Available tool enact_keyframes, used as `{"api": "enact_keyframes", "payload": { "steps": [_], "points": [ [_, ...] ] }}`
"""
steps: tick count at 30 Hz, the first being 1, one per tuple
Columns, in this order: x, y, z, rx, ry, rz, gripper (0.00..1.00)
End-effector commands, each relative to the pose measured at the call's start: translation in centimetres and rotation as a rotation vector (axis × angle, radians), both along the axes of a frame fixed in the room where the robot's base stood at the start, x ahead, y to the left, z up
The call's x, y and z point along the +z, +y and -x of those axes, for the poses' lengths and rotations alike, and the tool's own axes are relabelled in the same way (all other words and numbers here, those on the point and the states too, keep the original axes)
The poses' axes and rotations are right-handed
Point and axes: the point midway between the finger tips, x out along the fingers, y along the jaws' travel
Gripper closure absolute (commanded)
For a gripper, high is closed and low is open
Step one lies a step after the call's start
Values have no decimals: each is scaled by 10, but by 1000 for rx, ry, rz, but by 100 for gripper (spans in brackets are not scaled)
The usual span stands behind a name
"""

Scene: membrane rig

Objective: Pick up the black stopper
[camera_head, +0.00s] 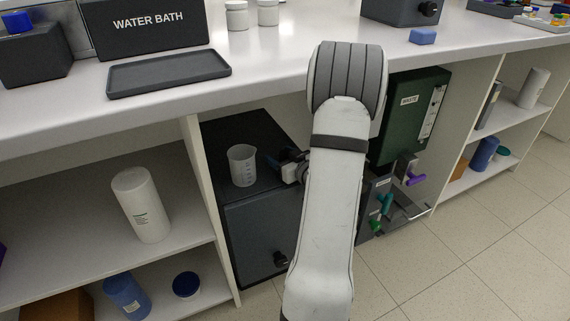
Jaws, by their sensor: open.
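I cannot surely pick out the black stopper in this view; my arm covers part of the rig. My gripper (279,163) shows only in part, at the left side of my arm, low over the dark cabinet top below the bench. It is open, and I see nothing held in it. A clear beaker (242,166) stands upright on that dark cabinet, to the left of my gripper and apart from it. A small black knob-like part (281,258) sits on the cabinet's front.
The white bench (270,68) overhangs the dark cabinet (250,235). A green unit (405,125) with purple and teal handles stands right of my arm. A white bottle (141,205) stands on the left shelf. A black tray (168,73) lies on the bench.

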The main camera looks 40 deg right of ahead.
Motion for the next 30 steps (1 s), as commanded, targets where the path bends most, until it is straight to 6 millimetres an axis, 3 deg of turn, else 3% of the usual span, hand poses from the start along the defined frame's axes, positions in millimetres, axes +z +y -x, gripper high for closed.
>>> {"api": "enact_keyframes", "payload": {
  "steps": [3, 21, 30],
  "points": [
    [0, 0, 0, -1, 0, 0, 42],
    [0, -1, 1, -2, 0, 0, 89],
    [10, -1, 1, -3, -2, 2, 89]
  ]
}}
